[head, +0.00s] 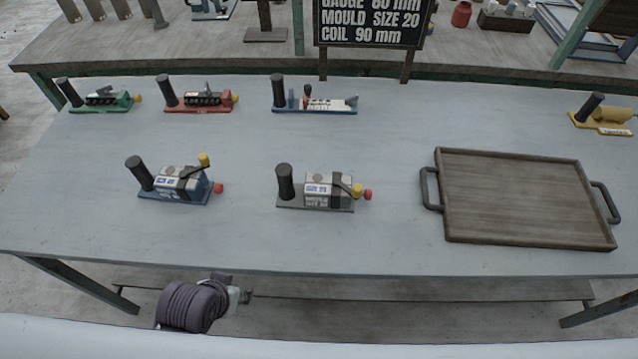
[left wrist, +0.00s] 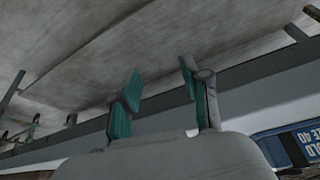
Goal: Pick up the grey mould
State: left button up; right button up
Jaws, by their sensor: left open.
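The grey mould (head: 315,200) stands at the front middle of the table. It has a grey base, an upright black handle at its left end, a pale box with a dark band, and yellow and red knobs at its right end. No gripper touches it. My left gripper (left wrist: 161,74) shows in the left wrist view with its two teal-lined fingers apart and nothing between them. The grey mould is not recognisable in that view. My right gripper is in neither view.
A blue tool (head: 175,196) stands left of the mould, a wooden tray (head: 525,240) with dark handles to its right. Green (head: 100,107), red (head: 200,107), blue-white (head: 315,106) and yellow (head: 602,124) tools stand farther back. A black sign (head: 370,22) stands behind.

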aim_at(282, 185)
pick_arm(q)
jog(key=w+d+r+t, duration=0.1)
jog(key=w+r, duration=0.1)
jog(key=r, duration=0.1)
jog(key=w+d+r+t+h, duration=0.1)
jog(key=w+r+t, duration=0.1)
jog(key=r, duration=0.1)
jog(key=w+d+r+t, duration=0.1)
jog(key=w+r, duration=0.1)
jog(key=r, duration=0.2)
jog(key=shift+d+m+t+h+p, duration=0.3)
jog(key=shift+t, duration=0.1)
jog(key=w+d+r+t+h, duration=0.1)
jog(key=w+d+r+t, duration=0.2)
jog(key=w+r+t, duration=0.15)
jog(key=shift+g, duration=0.35)
jog(key=x, duration=0.7)
jog(key=shift+w+r+p, duration=0.2)
jog(key=shift+w+p, duration=0.1)
jog(key=shift+w, duration=0.05)
jog(key=x, duration=0.5)
jog(key=shift+w+d+f+p, duration=0.15)
jog(key=shift+d+f+p, duration=0.1)
jog(key=shift+p, duration=0.1)
jog(key=shift+a, duration=0.1)
grip_shut()
jog(key=shift+r, duration=0.1)
